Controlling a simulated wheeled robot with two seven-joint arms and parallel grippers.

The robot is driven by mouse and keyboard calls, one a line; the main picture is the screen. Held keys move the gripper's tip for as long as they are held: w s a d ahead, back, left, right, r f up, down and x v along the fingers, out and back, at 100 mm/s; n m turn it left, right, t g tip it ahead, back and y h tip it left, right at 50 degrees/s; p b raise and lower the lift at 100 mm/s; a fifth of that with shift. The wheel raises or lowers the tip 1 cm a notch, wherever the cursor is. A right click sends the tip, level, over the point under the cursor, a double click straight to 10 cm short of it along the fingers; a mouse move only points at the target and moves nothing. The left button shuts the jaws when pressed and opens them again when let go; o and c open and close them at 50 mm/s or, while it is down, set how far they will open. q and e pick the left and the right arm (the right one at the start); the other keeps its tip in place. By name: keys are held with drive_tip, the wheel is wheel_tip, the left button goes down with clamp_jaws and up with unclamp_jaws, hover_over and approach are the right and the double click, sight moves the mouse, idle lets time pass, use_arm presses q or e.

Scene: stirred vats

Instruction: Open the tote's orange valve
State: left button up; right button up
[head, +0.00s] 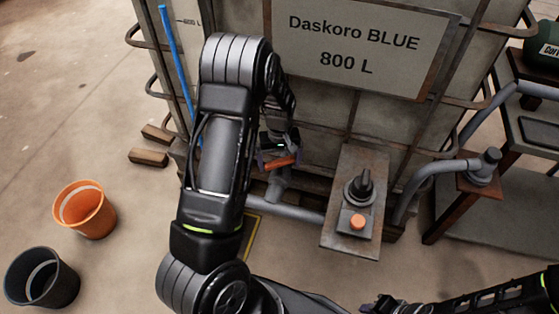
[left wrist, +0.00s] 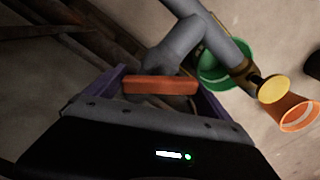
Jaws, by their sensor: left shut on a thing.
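The tote is a large caged tank with a sign (head: 352,45) reading "Daskoro BLUE 800 L". Its orange valve handle (head: 281,161) is low on the front, above a grey pipe fitting (head: 277,188). My left gripper (head: 277,156) is down at the handle, partly hidden by my own arm. In the left wrist view the orange handle (left wrist: 160,85) lies crosswise between the purple fingers of my left gripper (left wrist: 160,88), which is shut on it. A grey pipe (left wrist: 178,45) runs behind the handle. My right gripper (head: 375,304) is at the bottom edge, and its jaws are unclear.
A post with a black knob and an orange button (head: 357,222) stands right of the valve. A grey pipe (head: 432,172) and a dark table (head: 535,130) are further right. An orange bucket (head: 85,209) and a dark bucket (head: 42,278) stand on the floor at left.

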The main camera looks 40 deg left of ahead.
sight(280, 161)
use_arm(q)
drive_tip(key=shift+d, duration=0.1)
drive_tip(key=o, duration=1.1)
drive_tip(key=shift+c, duration=0.2)
drive_tip(key=shift+r+p, duration=0.8)
drive_tip(key=shift+r, duration=3.15)
drive_tip(key=shift+c, duration=0.3)
